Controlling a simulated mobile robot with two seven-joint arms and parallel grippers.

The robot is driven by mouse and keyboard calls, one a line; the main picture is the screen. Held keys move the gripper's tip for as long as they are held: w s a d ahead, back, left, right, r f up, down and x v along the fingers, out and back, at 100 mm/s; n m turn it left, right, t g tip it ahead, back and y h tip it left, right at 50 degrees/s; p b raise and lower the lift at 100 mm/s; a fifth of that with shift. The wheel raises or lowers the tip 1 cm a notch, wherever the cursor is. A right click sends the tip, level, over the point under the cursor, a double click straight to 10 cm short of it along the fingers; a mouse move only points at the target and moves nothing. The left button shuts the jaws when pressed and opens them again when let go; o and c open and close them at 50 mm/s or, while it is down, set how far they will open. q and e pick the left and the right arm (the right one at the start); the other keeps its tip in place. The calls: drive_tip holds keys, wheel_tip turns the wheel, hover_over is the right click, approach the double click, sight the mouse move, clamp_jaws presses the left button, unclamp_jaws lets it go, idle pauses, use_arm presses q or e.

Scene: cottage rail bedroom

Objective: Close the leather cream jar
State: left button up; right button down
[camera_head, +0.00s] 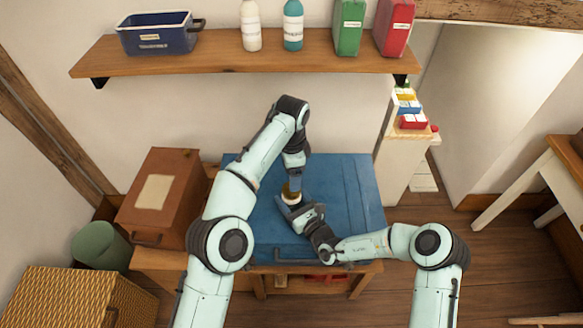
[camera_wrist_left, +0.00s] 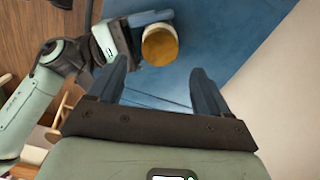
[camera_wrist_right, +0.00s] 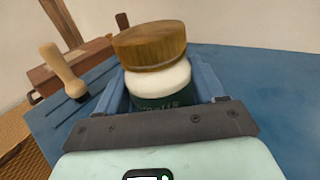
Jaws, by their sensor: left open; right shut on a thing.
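The leather cream jar (camera_wrist_right: 160,88) is white with a dark green label and has a brown wooden lid (camera_wrist_right: 150,44) on top. In the right wrist view the lid sits over the mouth, slightly tilted in the picture; I cannot tell whether it is fully tightened. My right gripper (camera_head: 297,207) is shut around the jar's body at the blue table (camera_head: 345,190). My left gripper (camera_wrist_left: 158,78) is open and empty, pointing down near the jar. The left wrist view shows the lid (camera_wrist_left: 159,46) from above, beyond the fingertips. In the head view, the grippers partly hide the jar (camera_head: 291,200).
A brown box (camera_head: 160,205) stands left of the blue surface. A wall shelf (camera_head: 230,54) with a blue bin (camera_head: 158,36) and bottles is behind. The surface's right side is clear.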

sight(291, 199)
use_arm(q)
drive_tip(key=n, duration=0.4)
drive_tip(key=shift+r+n, duration=0.15)
drive_tip(key=shift+n, duration=0.15)
drive_tip(key=n, duration=0.4)
drive_tip(key=shift+r, duration=0.2)
drive_tip(key=n, duration=0.6)
drive_tip(key=shift+r+n, duration=0.25)
drive_tip(key=shift+n, duration=0.15)
drive_tip(key=shift+f, duration=4.05)
